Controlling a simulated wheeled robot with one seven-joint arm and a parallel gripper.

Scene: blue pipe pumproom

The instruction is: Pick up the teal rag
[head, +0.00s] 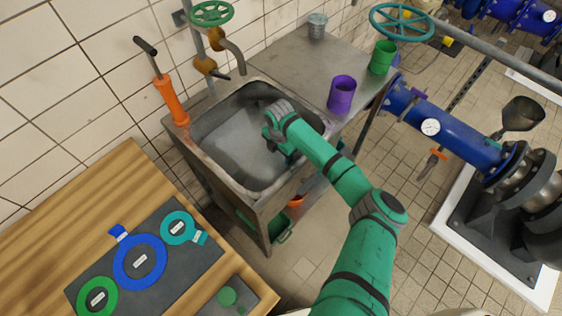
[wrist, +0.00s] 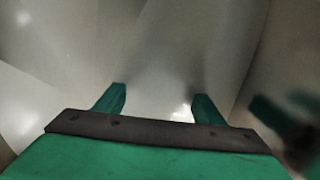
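I cannot make out a teal rag for certain in either view. My arm reaches over the metal sink (head: 225,150), and my gripper (head: 283,146) is down inside the basin, partly hidden by my own wrist. In the wrist view my gripper (wrist: 157,100) has its two green fingers apart, with only smooth grey metal between and beyond them. A dark green shape (wrist: 290,115) shows at the right edge of the wrist view, too dim to name. The visible part of the basin in the head view looks bare.
A purple cup (head: 341,95), a green cup (head: 382,57) and a grey metal cup (head: 317,26) stand on the counter beside the sink. An orange hand pump (head: 172,101) and a tap (head: 230,48) stand behind it. A wooden table (head: 60,217) is front left.

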